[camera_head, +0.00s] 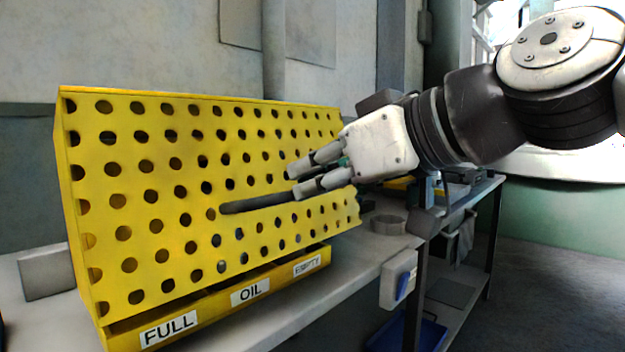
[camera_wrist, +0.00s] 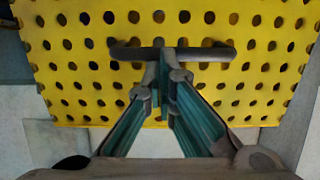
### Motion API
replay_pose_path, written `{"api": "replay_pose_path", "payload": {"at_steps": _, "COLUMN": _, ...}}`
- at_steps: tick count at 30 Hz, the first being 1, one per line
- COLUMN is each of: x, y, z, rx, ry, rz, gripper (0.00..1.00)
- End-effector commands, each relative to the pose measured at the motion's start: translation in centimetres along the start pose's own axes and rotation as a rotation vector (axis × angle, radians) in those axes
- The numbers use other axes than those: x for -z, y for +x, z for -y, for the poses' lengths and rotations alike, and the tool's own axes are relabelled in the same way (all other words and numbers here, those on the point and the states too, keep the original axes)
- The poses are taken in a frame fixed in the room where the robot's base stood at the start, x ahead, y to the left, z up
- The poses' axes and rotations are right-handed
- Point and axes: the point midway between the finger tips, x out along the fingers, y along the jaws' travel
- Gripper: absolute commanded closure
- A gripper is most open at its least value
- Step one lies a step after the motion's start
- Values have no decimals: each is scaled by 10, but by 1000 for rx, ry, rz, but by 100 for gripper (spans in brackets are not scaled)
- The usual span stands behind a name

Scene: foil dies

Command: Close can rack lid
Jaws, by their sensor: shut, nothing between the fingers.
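The yellow can rack's perforated lid (camera_head: 165,190) shows as a large sloping panel with rows of round holes. It stands over a yellow front strip (camera_head: 215,306) labelled FULL, OIL and EMPTY. A narrow dark gap shows between the lid's lower edge and the strip, towards the right. A dark bar handle (camera_head: 245,207) runs across the lid; in the wrist view the handle (camera_wrist: 205,54) lies crosswise just beyond the fingertips. My gripper (camera_head: 292,183) is shut and empty, at the handle's right end in the head view. I cannot tell whether it touches the handle or lid.
The rack stands on a grey bench (camera_head: 345,262). A grey ring-shaped item (camera_head: 388,224) and a white box with a blue part (camera_head: 398,279) are at the bench's right. A blue bin (camera_head: 408,334) sits below. A grey block (camera_head: 47,271) stands left of the rack.

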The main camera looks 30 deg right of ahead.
Motion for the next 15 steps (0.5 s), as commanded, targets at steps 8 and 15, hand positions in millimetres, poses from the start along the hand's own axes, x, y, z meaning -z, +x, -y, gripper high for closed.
{"api": "replay_pose_path", "payload": {"at_steps": 8, "x": -35, "y": 23, "z": 0, "rx": 1, "ry": 0, "rz": 2, "gripper": 100}}
{"api": "replay_pose_path", "payload": {"at_steps": 15, "x": -52, "y": 39, "z": 0, "rx": 1, "ry": 0, "rz": 2, "gripper": 100}}
